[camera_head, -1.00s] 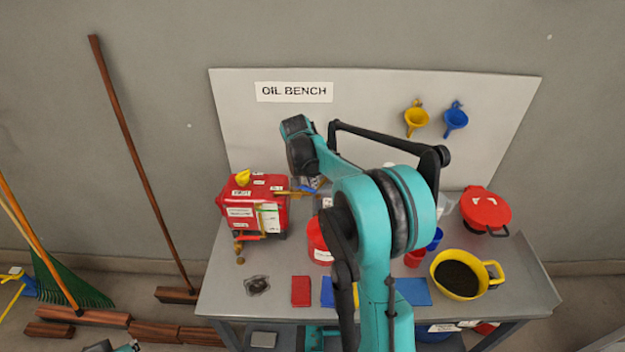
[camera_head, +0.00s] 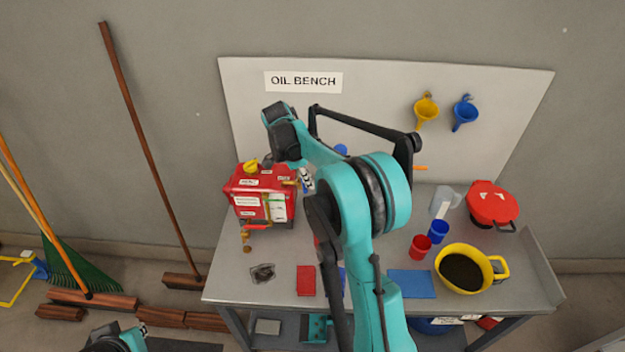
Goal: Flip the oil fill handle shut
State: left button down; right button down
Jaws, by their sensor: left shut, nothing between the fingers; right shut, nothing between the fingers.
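The red pump box (camera_head: 260,203) stands at the left of the bench top, with white labels on its front. A yellow cap or knob (camera_head: 250,167) sits on its top. An orange-red lever (camera_head: 256,227) shows low on its front; I cannot tell which part is the oil fill handle or how it stands. My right gripper (camera_head: 306,180) is shut and empty, just right of the box's upper right edge, partly hidden by my arm. I cannot tell whether it touches the box. My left gripper (camera_head: 142,329) is shut and empty at the bottom left, away from the bench.
My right arm covers the bench middle. At the right are a yellow pan (camera_head: 463,269) of dark liquid, a red lidded container (camera_head: 492,206), and red (camera_head: 420,246) and blue (camera_head: 438,232) cups. Red (camera_head: 306,280) and blue (camera_head: 412,284) cloths lie along the front.

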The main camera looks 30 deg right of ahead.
jog(key=shift+a, duration=0.4)
jog(key=shift+w+a, duration=0.1)
jog(key=shift+a, duration=0.05)
dwell(0.4)
notch_tip(320, 180, up, 9)
jog(key=d+p, duration=0.1)
jog(key=shift+s, duration=0.3)
dwell(0.3)
jog(key=shift+f, duration=0.1)
dwell(0.3)
